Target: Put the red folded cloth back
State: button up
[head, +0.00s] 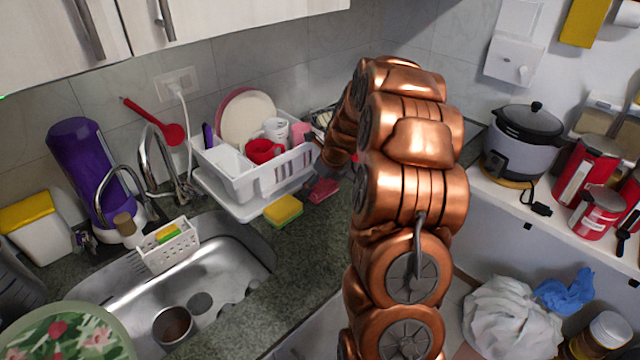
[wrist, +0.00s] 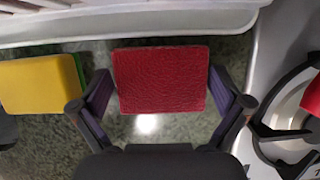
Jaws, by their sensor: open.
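The red folded cloth (wrist: 160,80) lies flat on the dark stone counter, in front of the white dish rack. In the head view the cloth (head: 325,190) shows just below my gripper and is partly covered by it. My gripper (wrist: 160,88) is open, with one finger left and one finger right of the cloth. A narrow gap shows between the cloth and each finger. I cannot tell how far the fingertips are above the counter.
A yellow and green sponge (head: 283,209) lies left of the cloth. The dish rack (head: 254,181) with its tray stands behind, holding dishes and a red mug. A stove edge (wrist: 290,105) is close on the right in the wrist view. The sink (head: 215,265) lies to the left.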

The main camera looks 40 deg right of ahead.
jog(key=shift+r, duration=0.1)
jog(key=b+v, duration=0.2)
jog(key=v, duration=1)
jog(key=shift+b, duration=0.3)
jog(key=s+a+n+g, duration=0.2)
jog(key=s+a+n, duration=0.5)
jog(key=a+n, duration=0.3)
jog(key=s+a+n+g, duration=0.1)
jog(key=s+a+n, duration=0.55)
jog(key=a, duration=0.45)
jog(key=s+a+f+n+g, duration=0.1)
jog(key=s+a+n, duration=0.2)
jog(key=s+n, duration=0.6)
jog(key=s+a+f+n+g, duration=0.2)
jog(key=s+a+n, duration=0.2)
jog(key=s+n, duration=0.5)
jog(key=shift+s+f+h, duration=0.15)
jog(key=shift+s+h, duration=0.15)
jog(key=shift+s, duration=0.45)
